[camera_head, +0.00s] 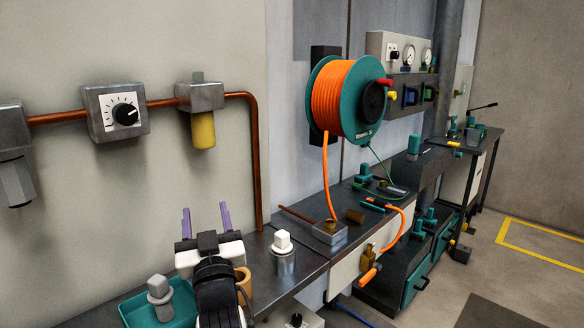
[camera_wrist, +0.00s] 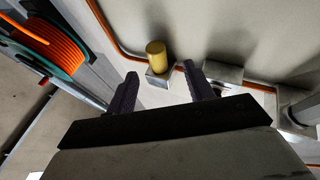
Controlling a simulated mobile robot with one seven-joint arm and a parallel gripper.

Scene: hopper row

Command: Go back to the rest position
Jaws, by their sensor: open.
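My gripper (camera_head: 205,224) is in the lower left of the head view, above the bench. Its two purple fingers point up and stand apart, with nothing between them. In the wrist view my gripper (camera_wrist: 160,84) shows both fingers apart and empty. Beyond them are the wall, a copper pipe and a yellow cylinder (camera_wrist: 156,55). The fingers do not appear to touch anything. The gripper body hides part of the bench behind it.
A teal tray (camera_head: 133,313) with a grey knobbed piece (camera_head: 160,297) is left of my arm. A white-topped metal cylinder (camera_head: 283,255) stands to the right. A dial box (camera_head: 117,112) and pipe (camera_head: 255,165) are on the wall. An orange hose reel (camera_head: 340,98) hangs farther right.

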